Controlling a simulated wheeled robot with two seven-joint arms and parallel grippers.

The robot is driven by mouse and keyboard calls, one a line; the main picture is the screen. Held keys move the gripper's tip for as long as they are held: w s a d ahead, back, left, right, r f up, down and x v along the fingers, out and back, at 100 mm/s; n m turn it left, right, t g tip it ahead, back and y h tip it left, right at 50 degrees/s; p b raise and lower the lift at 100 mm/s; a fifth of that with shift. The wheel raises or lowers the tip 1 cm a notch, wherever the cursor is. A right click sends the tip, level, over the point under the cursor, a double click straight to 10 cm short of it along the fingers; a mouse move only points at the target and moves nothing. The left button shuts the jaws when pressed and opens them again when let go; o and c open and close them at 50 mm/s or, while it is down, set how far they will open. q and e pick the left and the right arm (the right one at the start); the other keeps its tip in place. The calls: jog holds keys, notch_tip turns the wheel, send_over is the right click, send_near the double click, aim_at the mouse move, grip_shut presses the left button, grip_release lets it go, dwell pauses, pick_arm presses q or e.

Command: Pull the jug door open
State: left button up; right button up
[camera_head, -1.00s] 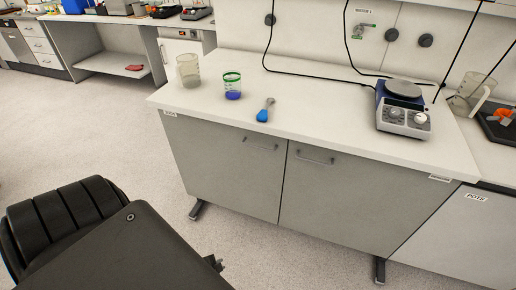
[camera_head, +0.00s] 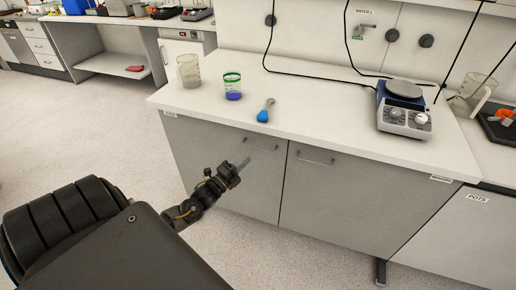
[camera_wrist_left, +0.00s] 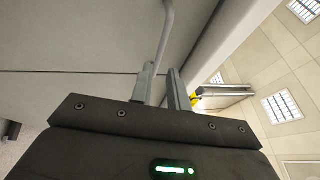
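Two grey cabinet doors sit under the white counter: a left door (camera_head: 205,155) and a right door (camera_head: 345,205). Each has a bar handle near its top; the left door's handle (camera_head: 262,147) and the right door's handle (camera_head: 315,161) show. Both doors look shut. The small label (camera_head: 170,113) at the left door's top corner is too small to read. My left gripper (camera_head: 243,162) is just below and in front of the left door's handle. In the left wrist view, its fingers (camera_wrist_left: 163,85) are apart, with a grey handle bar (camera_wrist_left: 167,35) reaching towards the gap between them. My right gripper is out of view.
On the counter (camera_head: 310,118) stand a clear beaker (camera_head: 188,72), a green-rimmed cup with blue contents (camera_head: 232,88), a blue-tipped tool (camera_head: 264,112) and a hotplate (camera_head: 403,108). A cabinet labelled POTS (camera_head: 478,197) is at right. Floor in front is clear.

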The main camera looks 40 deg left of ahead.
aim_at(258, 148)
pick_arm(q)
jog(key=w, duration=0.5)
jog(key=w+r, duration=0.1)
jog(key=w, duration=0.1)
jog(key=shift+w+d+r+p, duration=0.1)
jog(key=shift+w+d+p, duration=0.2)
jog(key=shift+p, duration=0.1)
grip_shut()
